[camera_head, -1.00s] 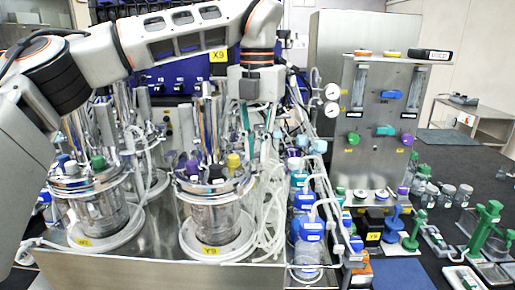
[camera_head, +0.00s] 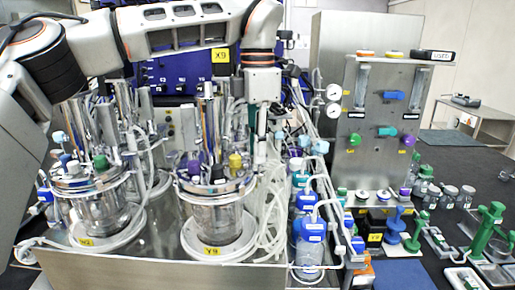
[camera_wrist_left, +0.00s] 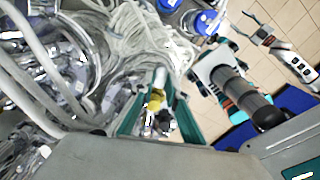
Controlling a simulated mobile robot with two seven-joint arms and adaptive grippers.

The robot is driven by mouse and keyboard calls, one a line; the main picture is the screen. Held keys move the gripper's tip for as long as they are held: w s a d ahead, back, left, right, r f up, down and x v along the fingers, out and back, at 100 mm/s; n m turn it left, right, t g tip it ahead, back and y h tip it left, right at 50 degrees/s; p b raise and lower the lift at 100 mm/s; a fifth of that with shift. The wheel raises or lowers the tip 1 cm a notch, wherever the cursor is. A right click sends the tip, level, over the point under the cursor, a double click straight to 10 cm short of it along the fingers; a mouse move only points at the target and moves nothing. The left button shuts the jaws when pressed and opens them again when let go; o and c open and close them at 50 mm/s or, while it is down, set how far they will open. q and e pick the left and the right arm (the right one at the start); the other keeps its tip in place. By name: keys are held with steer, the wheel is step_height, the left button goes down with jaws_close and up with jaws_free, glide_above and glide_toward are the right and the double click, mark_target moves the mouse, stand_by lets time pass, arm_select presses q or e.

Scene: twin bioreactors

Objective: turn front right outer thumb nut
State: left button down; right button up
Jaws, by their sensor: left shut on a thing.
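The front right bioreactor (camera_head: 216,212) is a steel and glass vessel with a yellow label and purple, black and yellow caps on its lid (camera_head: 238,184). My left gripper (camera_head: 259,146) points down just right of this lid, above its outer edge. In the left wrist view its teal fingers (camera_wrist_left: 158,116) stand some way apart, with small pale and yellow parts seen between them. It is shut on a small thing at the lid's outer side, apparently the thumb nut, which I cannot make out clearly.
Looped clear tubing (camera_head: 272,215) hangs close to the right of the reactor. The front left bioreactor (camera_head: 100,208) stands close by. A steel panel with gauges and knobs (camera_head: 380,130) is at the right.

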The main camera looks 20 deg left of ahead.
arm_select(q)
steer(key=shift+m, duration=0.9)
steer(key=c, duration=2)
jaws_free()
step_height(320, 180, up, 12)
steer(key=shift+r, duration=0.1)
